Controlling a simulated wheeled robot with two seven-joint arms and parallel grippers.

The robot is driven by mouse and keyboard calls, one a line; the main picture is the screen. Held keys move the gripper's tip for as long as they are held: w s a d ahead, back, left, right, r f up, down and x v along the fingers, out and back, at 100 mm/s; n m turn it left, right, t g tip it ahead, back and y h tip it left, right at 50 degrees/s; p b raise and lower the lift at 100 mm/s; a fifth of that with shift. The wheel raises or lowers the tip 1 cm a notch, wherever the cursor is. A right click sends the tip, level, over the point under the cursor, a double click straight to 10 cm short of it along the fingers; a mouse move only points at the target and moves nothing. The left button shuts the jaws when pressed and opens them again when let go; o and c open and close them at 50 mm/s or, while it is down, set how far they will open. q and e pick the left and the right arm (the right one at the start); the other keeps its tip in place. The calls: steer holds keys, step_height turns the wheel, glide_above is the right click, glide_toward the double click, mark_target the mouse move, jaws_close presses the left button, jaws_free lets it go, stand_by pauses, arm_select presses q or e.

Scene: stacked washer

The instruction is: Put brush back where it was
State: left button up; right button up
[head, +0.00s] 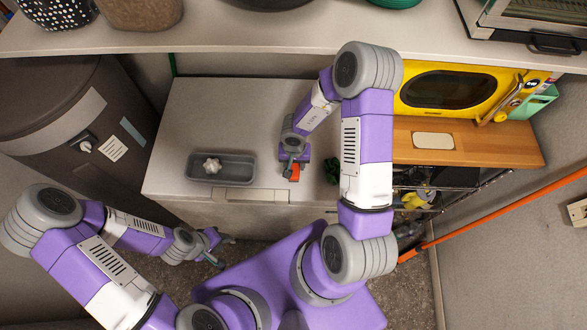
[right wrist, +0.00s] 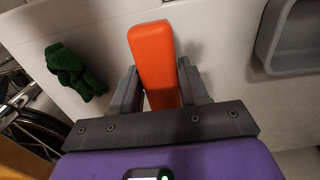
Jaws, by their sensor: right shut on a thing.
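My right gripper (head: 293,168) is over the white worktop (head: 215,110), right of the grey tray. It is shut on an orange block-like thing (right wrist: 155,62), which looks like the brush or its handle; no bristles show. The orange thing also shows in the head view (head: 292,173). In the right wrist view it stands between the two grey fingers of the right gripper (right wrist: 160,90). My left gripper (head: 222,250) hangs low in front of the worktop, with its fingers apart and nothing between them.
A grey tray (head: 200,180) with a white lumpy thing (head: 212,165) lies to the left. A dark green crumpled cloth (head: 332,171) lies just right of my right gripper. A yellow oven-like appliance (head: 445,90) stands on a wooden board (head: 490,150). A shelf (head: 270,38) overhangs behind.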

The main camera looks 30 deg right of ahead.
mark_target(294, 169)
steer(key=shift+w+f, duration=0.2)
steer(key=shift+f, duration=0.25)
steer(key=f+b, duration=0.1)
steer(key=f, duration=0.2)
steer(key=shift+s+b, duration=0.2)
steer(key=shift+b, duration=0.2)
steer(key=shift+w, duration=0.1)
steer(key=o, duration=0.9)
steer(key=shift+o, duration=0.2)
step_height(294, 169, up, 12)
steer(key=p, duration=0.5)
steer(key=shift+p, duration=0.3)
